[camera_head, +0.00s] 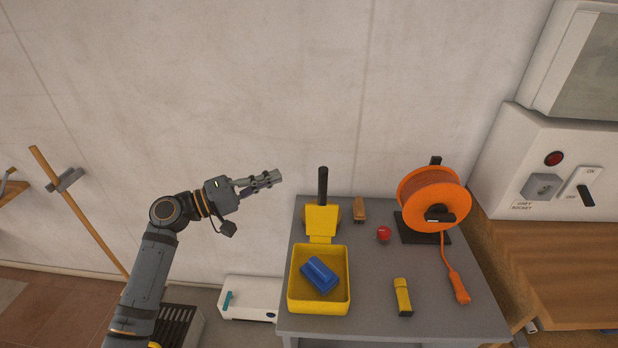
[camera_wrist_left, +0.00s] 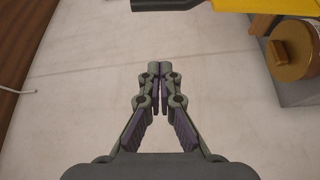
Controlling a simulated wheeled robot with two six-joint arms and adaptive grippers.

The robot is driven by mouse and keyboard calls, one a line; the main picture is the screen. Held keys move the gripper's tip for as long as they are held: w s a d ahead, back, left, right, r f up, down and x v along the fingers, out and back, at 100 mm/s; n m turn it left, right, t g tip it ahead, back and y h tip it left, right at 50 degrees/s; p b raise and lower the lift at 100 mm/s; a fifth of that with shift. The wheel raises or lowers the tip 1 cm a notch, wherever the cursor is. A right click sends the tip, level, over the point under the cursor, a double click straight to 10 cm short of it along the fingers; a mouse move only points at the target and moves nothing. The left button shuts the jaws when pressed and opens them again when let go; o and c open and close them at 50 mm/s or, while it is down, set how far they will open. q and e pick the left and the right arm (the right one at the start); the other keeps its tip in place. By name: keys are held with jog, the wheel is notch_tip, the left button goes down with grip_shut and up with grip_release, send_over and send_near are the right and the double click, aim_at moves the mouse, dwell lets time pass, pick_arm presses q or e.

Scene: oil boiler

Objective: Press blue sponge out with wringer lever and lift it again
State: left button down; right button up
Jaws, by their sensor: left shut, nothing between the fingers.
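A blue sponge (camera_head: 319,274) lies in the yellow tub (camera_head: 320,305) of the wringer on the grey table. The yellow wringer plate (camera_head: 321,220) stands upright at the back of the tub, and its black lever (camera_head: 323,186) points up. My left gripper (camera_head: 276,177) is shut and empty, in the air to the left of the lever and apart from it. The left wrist view shows its fingertips (camera_wrist_left: 160,70) together, with part of a yellow thing (camera_wrist_left: 245,5) at the top edge. My right gripper is not in view.
On the table (camera_head: 375,285) are an orange cable reel (camera_head: 420,195), a red ball-like thing (camera_head: 383,233), a small brown block (camera_head: 360,209) and a yellow flashlight (camera_head: 403,297). A wall panel with a switch (camera_head: 585,192) stands at the right. The air before the wall is clear.

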pick_arm(q)
jog(key=p, duration=0.6)
send_over(322, 205)
jog(key=w+a, duration=0.3)
jog(key=shift+d, duration=0.1)
